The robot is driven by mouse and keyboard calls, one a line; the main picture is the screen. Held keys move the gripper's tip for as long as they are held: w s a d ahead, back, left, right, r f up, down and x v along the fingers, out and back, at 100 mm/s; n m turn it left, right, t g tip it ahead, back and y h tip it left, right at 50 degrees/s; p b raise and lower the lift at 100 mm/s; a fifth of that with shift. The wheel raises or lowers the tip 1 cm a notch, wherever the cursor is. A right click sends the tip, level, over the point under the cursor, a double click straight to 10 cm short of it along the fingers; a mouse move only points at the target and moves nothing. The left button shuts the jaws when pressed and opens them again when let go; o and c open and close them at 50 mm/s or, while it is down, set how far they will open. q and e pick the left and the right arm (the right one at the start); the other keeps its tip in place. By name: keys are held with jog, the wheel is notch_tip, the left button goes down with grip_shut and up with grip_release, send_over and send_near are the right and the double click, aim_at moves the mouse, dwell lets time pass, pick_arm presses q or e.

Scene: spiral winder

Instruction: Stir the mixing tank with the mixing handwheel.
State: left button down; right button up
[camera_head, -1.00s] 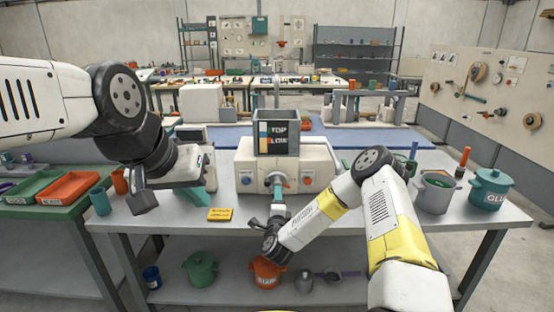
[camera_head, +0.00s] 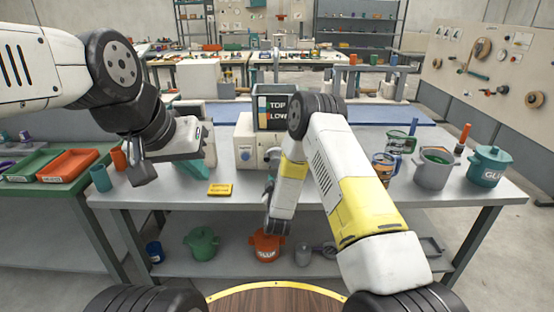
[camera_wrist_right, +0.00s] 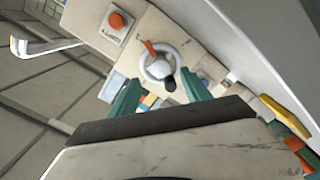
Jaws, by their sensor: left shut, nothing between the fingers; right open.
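A white machine (camera_head: 245,140) with a dark panel box reading "TOP" and "LOW" (camera_head: 274,108) on top stands mid-table. In the right wrist view, a pale round handwheel (camera_wrist_right: 160,66) with a dark knob and an orange piece sits on a cream face. My right gripper (camera_wrist_right: 159,80) is open, its teal fingers apart on either side of the wheel in that view; contact cannot be told. In the head view my right arm hides the wheel and much of the machine. My left gripper (camera_head: 143,172) is shut and empty above the table's left part. I cannot tell which vessel is the mixing tank.
An orange button (camera_wrist_right: 118,20) is near the wheel. A yellow block (camera_head: 220,189) lies at the table's front. A grey pot (camera_head: 433,170) and a teal pot (camera_head: 487,167) stand at right. Orange (camera_head: 266,244) and green (camera_head: 202,242) pots stand on the lower shelf.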

aim_at(277, 162)
jog(key=w, duration=0.7)
jog(key=shift+w, duration=0.2)
grip_shut()
